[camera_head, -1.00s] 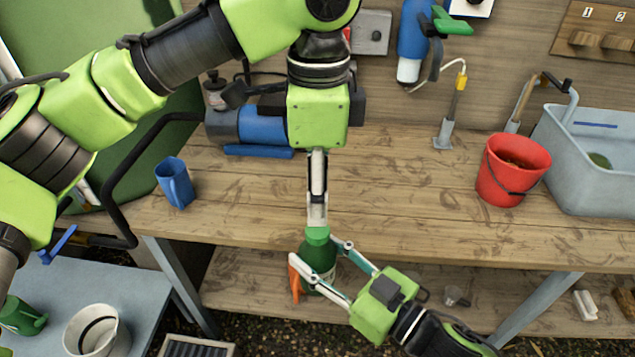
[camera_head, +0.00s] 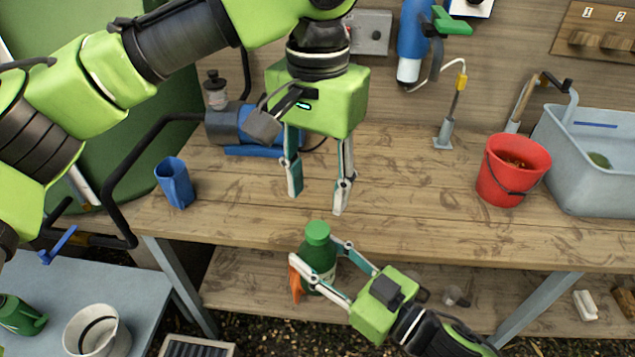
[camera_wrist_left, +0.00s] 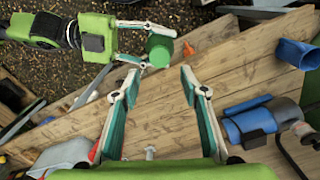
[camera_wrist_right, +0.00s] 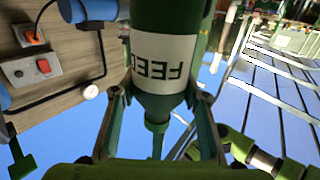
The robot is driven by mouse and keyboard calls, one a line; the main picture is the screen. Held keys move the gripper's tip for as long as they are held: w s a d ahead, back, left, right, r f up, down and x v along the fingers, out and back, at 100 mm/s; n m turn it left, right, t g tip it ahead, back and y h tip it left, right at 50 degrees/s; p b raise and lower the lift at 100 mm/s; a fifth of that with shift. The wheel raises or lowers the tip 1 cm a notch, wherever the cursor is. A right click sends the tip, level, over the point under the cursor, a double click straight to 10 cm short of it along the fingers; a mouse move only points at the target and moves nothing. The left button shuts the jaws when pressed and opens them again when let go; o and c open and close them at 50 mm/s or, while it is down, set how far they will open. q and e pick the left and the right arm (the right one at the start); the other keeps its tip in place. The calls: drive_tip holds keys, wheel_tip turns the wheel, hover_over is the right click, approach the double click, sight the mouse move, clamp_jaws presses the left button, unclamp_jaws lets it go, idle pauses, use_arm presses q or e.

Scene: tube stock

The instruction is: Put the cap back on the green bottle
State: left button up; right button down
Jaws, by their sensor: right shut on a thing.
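The green bottle (camera_head: 319,262) stands upright in my right gripper (camera_head: 316,251), in front of the workbench edge. A lighter green cap (camera_head: 317,232) sits on top of the bottle; it also shows from above in the left wrist view (camera_wrist_left: 160,50). I cannot tell how tightly it is seated. In the right wrist view the bottle (camera_wrist_right: 165,60) with its FEED label is between the fingers. My left gripper (camera_head: 317,203) is open and empty above the cap, its fingers pointing down on either side and apart from it.
An orange piece (camera_head: 295,278) is beside the bottle. The workbench (camera_head: 410,190) has clear room in the middle. On it are a blue mug (camera_head: 174,183), a red bucket (camera_head: 512,170) and a grey basin (camera_head: 590,190). A lower shelf (camera_head: 250,290) runs underneath.

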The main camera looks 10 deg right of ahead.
sight(317, 229)
use_arm(q)
drive_tip(key=shift+f, duration=0.1)
drive_tip(key=shift+f, duration=3.9)
clamp_jaws()
drive_tip(key=m, duration=0.3)
drive_tip(key=shift+m, duration=0.4)
drive_tip(key=m, duration=0.4)
drive_tip(key=shift+m, duration=0.4)
drive_tip(key=shift+o, duration=0.4)
unclamp_jaws()
